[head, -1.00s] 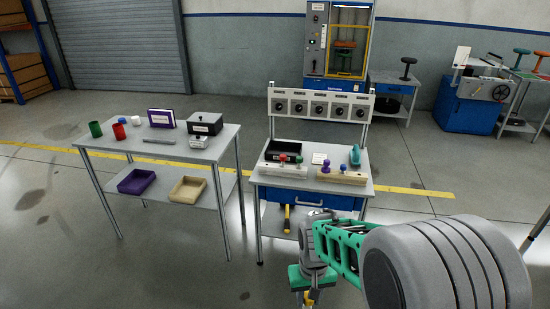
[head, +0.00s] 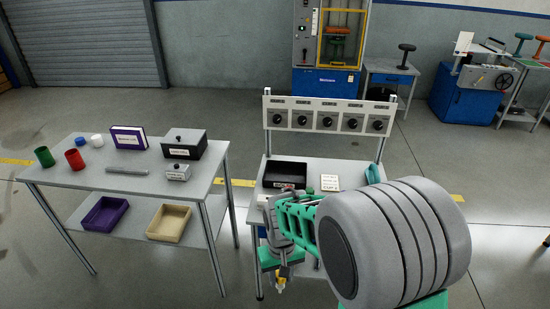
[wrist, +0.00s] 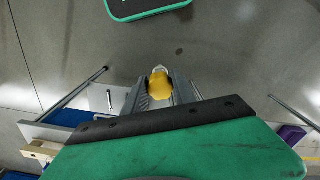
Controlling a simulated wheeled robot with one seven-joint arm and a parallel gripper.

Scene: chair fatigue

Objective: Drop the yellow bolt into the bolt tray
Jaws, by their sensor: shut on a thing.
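My gripper (head: 281,272) is shut on the yellow bolt (wrist: 160,87), whose rounded yellow end shows between the fingers in the wrist view. The bolt also shows as a small yellow spot (head: 281,285) under my gripper in the head view. The gripper hangs in front of the middle bench, over the floor in the wrist view. A black open tray (head: 285,168) with a small label sits on that bench, beyond my gripper. I cannot read the label, so I cannot tell for sure that it is the bolt tray.
The left table (head: 85,178) holds cups, a purple book and grey boxes. A purple tray (head: 104,213) and a beige tray (head: 168,222) lie on its lower shelf. A dial panel (head: 328,115) stands behind the middle bench. My arm hides the bench's right part.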

